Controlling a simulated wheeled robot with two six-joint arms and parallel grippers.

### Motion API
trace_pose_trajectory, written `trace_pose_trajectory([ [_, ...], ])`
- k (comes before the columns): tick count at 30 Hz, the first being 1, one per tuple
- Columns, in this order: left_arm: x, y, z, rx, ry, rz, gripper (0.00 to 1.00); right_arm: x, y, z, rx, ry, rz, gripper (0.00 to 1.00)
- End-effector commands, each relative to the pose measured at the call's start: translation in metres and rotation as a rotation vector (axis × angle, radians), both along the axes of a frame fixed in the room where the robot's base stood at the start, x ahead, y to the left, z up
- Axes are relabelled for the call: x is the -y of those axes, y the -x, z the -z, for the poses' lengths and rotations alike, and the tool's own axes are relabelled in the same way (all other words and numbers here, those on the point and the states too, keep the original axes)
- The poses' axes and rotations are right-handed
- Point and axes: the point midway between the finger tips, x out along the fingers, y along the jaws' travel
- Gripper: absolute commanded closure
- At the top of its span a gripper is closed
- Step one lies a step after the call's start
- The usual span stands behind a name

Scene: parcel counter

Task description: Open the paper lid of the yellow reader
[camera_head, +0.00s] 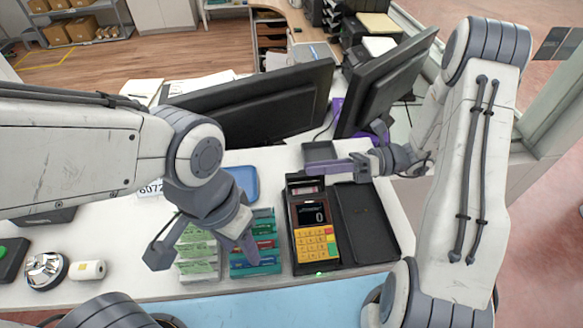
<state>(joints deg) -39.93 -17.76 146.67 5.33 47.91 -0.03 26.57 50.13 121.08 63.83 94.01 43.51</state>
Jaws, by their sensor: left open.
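The yellow reader (316,232) is a dark card terminal with yellow keys and a lit screen showing 0. It lies on the white counter right of centre. Its paper end (304,188) is at the far side, where a pale and reddish strip shows; I cannot tell how the lid sits. My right gripper (312,171) comes in from the right, with its fingers pointing left over or just beyond that end. I cannot tell whether it touches or how far its jaws are apart. My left gripper (203,258) is open above the card stacks, left of the reader.
A black tray (368,228) lies right of the reader. Green card stacks (200,262) and teal and red ones (262,252) stand left of it. Two monitors (262,105) (388,85) stand behind. A blue tray (244,182) and a white roll (88,270) are on the counter.

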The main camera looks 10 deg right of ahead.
Motion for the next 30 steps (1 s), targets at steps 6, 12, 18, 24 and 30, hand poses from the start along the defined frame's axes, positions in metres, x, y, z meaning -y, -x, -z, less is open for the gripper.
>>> trace_pose_trajectory([
  [6,0.000,0.000,-0.012,0.000,0.000,0.000,0.50,-0.040,0.001,-0.002,-0.001,0.001,-0.006,0.65],
  [12,0.000,0.000,-0.015,0.000,0.000,0.000,0.50,-0.057,0.001,0.000,0.001,0.002,-0.003,0.65],
  [18,0.000,0.000,-0.015,0.000,0.000,0.000,0.50,-0.059,0.000,0.000,0.002,0.002,-0.001,0.65],
  [24,0.000,0.000,-0.015,0.000,0.000,0.000,0.50,-0.059,0.000,0.000,0.002,0.002,-0.001,0.99],
  [30,0.000,0.000,-0.015,0.000,0.000,0.000,0.50,-0.059,0.000,0.000,0.002,0.002,-0.001,1.00],
])
